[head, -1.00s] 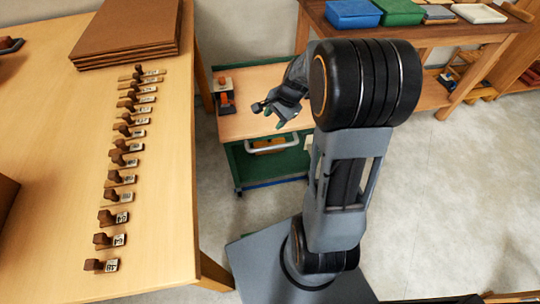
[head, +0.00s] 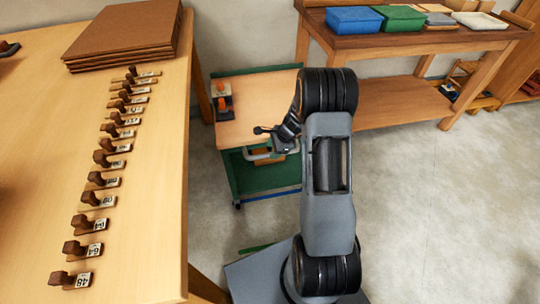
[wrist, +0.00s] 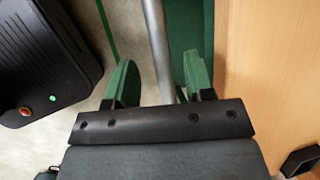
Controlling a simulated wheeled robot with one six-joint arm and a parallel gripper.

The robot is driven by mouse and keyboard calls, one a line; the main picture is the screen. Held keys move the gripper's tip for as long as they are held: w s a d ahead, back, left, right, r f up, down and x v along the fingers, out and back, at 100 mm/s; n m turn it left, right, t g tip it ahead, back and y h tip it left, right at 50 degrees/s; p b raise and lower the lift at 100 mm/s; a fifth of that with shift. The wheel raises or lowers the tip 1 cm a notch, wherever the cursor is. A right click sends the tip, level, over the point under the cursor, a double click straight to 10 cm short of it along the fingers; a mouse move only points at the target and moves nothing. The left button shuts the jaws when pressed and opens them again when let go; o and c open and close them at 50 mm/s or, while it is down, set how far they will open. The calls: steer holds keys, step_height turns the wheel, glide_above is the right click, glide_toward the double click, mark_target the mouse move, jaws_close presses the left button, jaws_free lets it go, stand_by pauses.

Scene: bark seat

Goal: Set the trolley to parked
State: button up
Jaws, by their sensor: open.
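The trolley (head: 262,98) stands between the long table and the back bench, with a light wood top and a green body on casters. Its pale metal handle bar (head: 255,157) is on its near side. My gripper (head: 276,141) is at this handle side, partly hidden by my own arm. In the wrist view, the handle bar (wrist: 157,42) runs between the two spread green fingers of my gripper (wrist: 160,82). I cannot tell how deep the bar sits between them, and no grip on it shows.
Orange-topped items (head: 221,95) sit at the trolley top's left edge. A long table (head: 150,190) with a row of labelled brown pieces is on the left. A bench (head: 420,38) with bins stands behind. A green floor strip (head: 256,248) lies near my base. Open floor is on the right.

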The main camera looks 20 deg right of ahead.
mark_target(269, 154)
steer(key=shift+b+x, duration=0.3)
steer(key=shift+x, duration=1.4)
jaws_close()
